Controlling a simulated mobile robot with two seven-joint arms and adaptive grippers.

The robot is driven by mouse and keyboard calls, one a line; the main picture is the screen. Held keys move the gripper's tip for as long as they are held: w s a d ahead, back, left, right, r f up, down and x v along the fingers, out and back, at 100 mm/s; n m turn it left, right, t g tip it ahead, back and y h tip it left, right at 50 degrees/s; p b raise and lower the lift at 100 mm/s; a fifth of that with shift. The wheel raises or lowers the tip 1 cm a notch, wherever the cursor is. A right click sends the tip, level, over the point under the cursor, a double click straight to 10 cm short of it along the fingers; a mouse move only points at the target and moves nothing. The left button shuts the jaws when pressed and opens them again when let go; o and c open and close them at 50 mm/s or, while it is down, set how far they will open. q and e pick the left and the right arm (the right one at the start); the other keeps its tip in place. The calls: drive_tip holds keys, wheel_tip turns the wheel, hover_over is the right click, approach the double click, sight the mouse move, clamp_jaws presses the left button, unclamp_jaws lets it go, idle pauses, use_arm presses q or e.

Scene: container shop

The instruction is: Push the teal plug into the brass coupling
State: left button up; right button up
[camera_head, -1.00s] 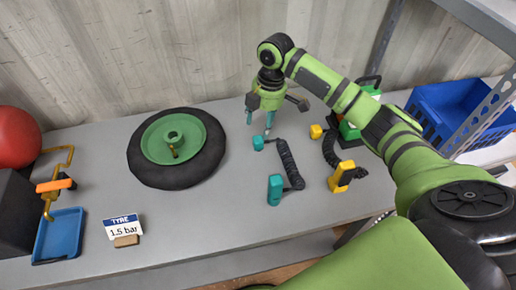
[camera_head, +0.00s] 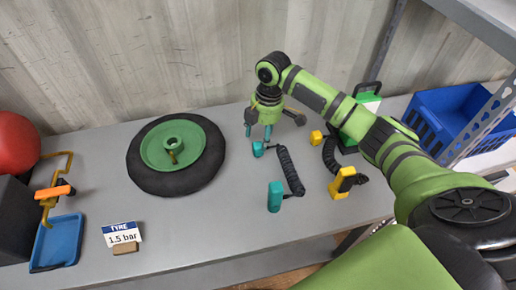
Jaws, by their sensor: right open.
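The teal plug (camera_head: 258,149) is a small block at the far end of a black coiled hose (camera_head: 288,168). A teal handle piece (camera_head: 275,196) is at the hose's near end. A small brass fitting (camera_head: 173,156), which looks like the brass coupling, sits by the green hub of the wheel (camera_head: 136,180) lying flat on the bench. My right gripper (camera_head: 257,132) is open, pointing down just above and behind the teal plug. My left gripper is not in view.
A yellow plug (camera_head: 316,137) and yellow handle (camera_head: 342,184) on another black hose lie to the right, near a green-and-white box (camera_head: 365,105). A "TYRE 1.5 bar" sign (camera_head: 122,234), blue tray (camera_head: 57,242) and orange-yellow tool (camera_head: 55,191) stand left. A blue crate (camera_head: 440,118) is at right.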

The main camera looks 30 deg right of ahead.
sight(258, 145)
drive_tip(key=f, duration=0.2)
drive_tip(key=a+f+p, duration=0.1)
drive_tip(key=f, duration=0.2)
drive_tip(key=c, duration=1.1)
